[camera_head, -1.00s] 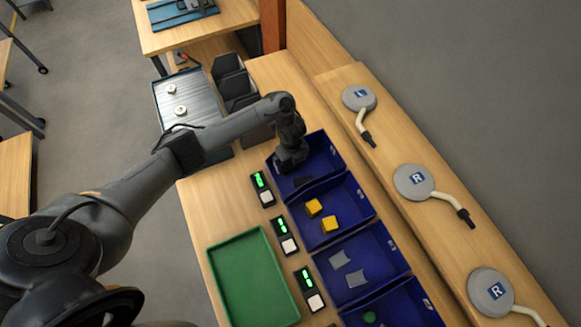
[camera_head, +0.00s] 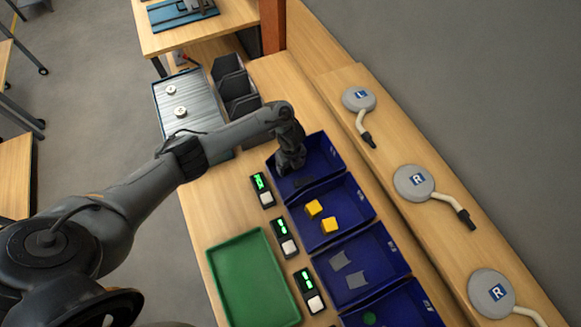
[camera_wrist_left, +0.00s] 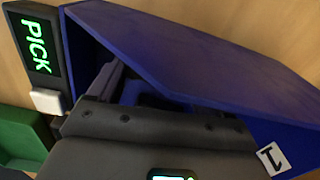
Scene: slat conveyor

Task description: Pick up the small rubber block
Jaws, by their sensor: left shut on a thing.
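My left gripper (camera_head: 287,171) reaches down into the top blue bin (camera_head: 327,145) of the row, the one labelled 1 in the left wrist view (camera_wrist_left: 215,62). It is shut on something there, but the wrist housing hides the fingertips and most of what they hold. A small dark shape (camera_head: 303,182) shows on the bin floor beside the gripper in the head view. I cannot tell whether it is a rubber block or a shadow. My right gripper is not in view.
The bin walls stand close around the gripper. An empty green tray (camera_head: 250,275) lies at front left. A lit PICK display (camera_wrist_left: 36,44) stands beside the bin. A slat conveyor (camera_head: 190,92) carries two round parts.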

